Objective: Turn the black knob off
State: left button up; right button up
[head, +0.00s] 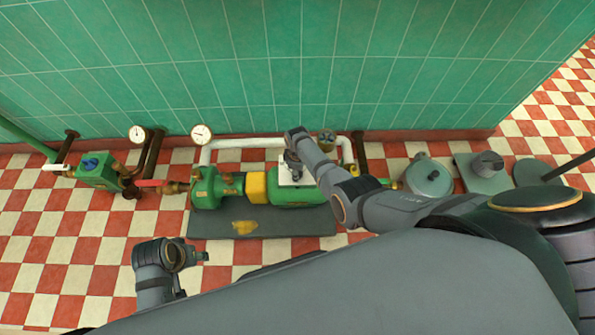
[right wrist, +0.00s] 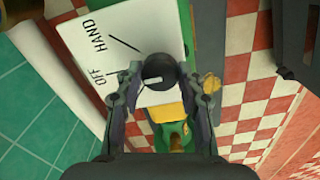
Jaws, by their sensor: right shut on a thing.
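The black knob (right wrist: 158,72) sits on a white plate (right wrist: 85,30) marked HAND and OFF, each with a black tick line. A short white pointer line shows on the knob, roughly toward the OFF side. My right gripper (right wrist: 158,84) is shut on the knob, with a finger on each side of it. In the head view my right gripper (head: 292,167) is at the white plate (head: 311,176) on the green pump, and the knob is hidden there. My left gripper (head: 196,274) hangs over the floor at lower left, away from the pump; its opening is unclear.
The green pump (head: 205,188) with a yellow coupling (head: 257,188) stands on a dark base (head: 210,224). A red lever (head: 158,183), a blue-topped valve box (head: 92,172) and gauges (head: 201,134) are to the left. Grey-green housings (head: 428,178) stand right. Green tiled wall behind.

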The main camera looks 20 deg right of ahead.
jog(key=o, duration=1.2)
jog(key=shift+r, duration=0.1)
notch_tip(320, 180, up, 12)
jog(key=shift+f, duration=0.1)
